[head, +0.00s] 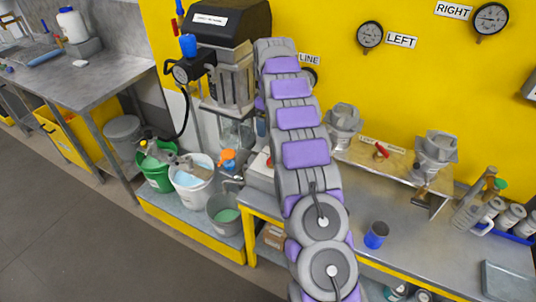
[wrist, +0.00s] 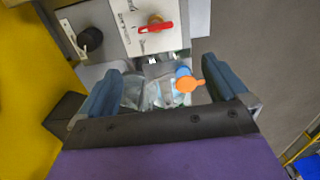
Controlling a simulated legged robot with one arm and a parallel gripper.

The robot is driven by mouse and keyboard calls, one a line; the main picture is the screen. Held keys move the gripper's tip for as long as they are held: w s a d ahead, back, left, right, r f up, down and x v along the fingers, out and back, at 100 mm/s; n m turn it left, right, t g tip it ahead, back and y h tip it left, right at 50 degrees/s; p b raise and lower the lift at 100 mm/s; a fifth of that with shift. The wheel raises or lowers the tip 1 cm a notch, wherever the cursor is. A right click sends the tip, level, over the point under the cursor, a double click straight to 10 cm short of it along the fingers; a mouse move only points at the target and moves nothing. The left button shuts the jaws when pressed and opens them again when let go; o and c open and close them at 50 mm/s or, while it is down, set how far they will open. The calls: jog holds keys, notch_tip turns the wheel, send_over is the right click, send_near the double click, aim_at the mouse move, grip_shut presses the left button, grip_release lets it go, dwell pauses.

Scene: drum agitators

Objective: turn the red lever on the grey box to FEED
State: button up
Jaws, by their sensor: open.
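The red lever (wrist: 155,28) lies nearly crosswise on the white face of the grey box (wrist: 178,43), at the top of the wrist view. An orange-brown hub shows behind it. Small marks on the face are too small to read. My gripper (wrist: 163,65) is open and empty, its two blue-grey fingers spread below the lever in the picture and apart from it. In the head view the grey box (head: 258,177) is mostly hidden behind my arm, with a bit of red at its top. My gripper is hidden there.
A valve with an orange handle (wrist: 190,84) shows between my fingers, close to the box. A black knob (wrist: 90,39) is left of the lever. A second red lever (head: 382,150) stands on a bench plate. Buckets (head: 193,180) stand left of the box.

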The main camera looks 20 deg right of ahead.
jog(key=f+b, duration=0.3)
jog(key=f, duration=1.2)
jog(key=shift+d+f, duration=0.2)
jog(key=shift+f, duration=0.3)
jog(key=shift+d+f, duration=0.15)
jog(key=shift+d, duration=0.1)
jog(key=shift+d+f, duration=0.15)
jog(key=shift+d, duration=0.5)
jog(key=shift+a, duration=0.65)
jog(key=c, duration=0.5)
jog(key=shift+d, duration=0.2)
jog(key=c, duration=0.4)
jog(key=shift+c, duration=0.2)
